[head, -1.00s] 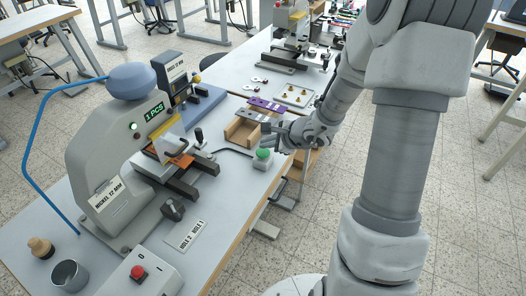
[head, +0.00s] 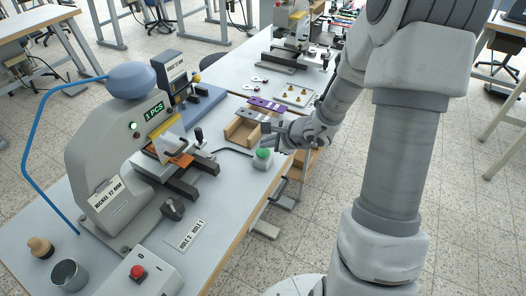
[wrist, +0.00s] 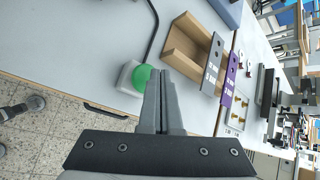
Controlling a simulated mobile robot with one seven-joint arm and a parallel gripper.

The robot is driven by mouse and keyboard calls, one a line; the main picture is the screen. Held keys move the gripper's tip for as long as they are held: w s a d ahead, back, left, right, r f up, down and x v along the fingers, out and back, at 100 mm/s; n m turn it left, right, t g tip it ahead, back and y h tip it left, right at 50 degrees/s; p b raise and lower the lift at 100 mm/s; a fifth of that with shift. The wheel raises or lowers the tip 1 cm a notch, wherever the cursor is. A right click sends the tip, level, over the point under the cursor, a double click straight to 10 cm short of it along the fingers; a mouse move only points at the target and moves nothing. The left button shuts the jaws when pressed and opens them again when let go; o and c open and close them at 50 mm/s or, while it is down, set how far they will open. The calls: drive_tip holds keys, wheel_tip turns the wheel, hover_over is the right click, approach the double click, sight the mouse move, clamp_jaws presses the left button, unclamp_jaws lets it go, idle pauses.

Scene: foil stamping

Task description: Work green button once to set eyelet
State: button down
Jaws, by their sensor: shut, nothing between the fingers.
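The green button (head: 263,153) sits on a small light-grey box (head: 262,164) near the right edge of the table. In the wrist view the green button (wrist: 143,76) is just left of my fingertips, with a dark cable leading from its box. My gripper (head: 273,132) is shut and empty, above and slightly beyond the button; its closed fingers show in the wrist view (wrist: 160,75). I cannot see contact with the button. The eyelet press (head: 118,150) stands to the left, its display reading 1 PCS, with an orange piece (head: 183,160) at its working area.
An open wooden box (head: 243,133) with grey and purple (head: 266,104) strips stands behind the button. A red button box (head: 139,275), metal cup (head: 69,275) and wooden-handled tool (head: 40,246) are at the front left. The table's right edge is close to the button.

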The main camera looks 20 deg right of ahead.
sight(267, 153)
drive_tip(key=shift+f+b, duration=0.4)
drive_tip(key=shift+b, duration=0.1)
drive_tip(key=shift+f+b, duration=0.65)
drive_tip(key=shift+b, duration=0.1)
idle(0.8)
drive_tip(key=shift+r, duration=0.1)
drive_tip(key=shift+r+p, duration=0.75)
drive_tip(key=shift+r, duration=0.25)
wheel_tip(267, 153, up, 5)
drive_tip(key=p, duration=0.3)
drive_tip(key=shift+p, duration=0.4)
idle(1.0)
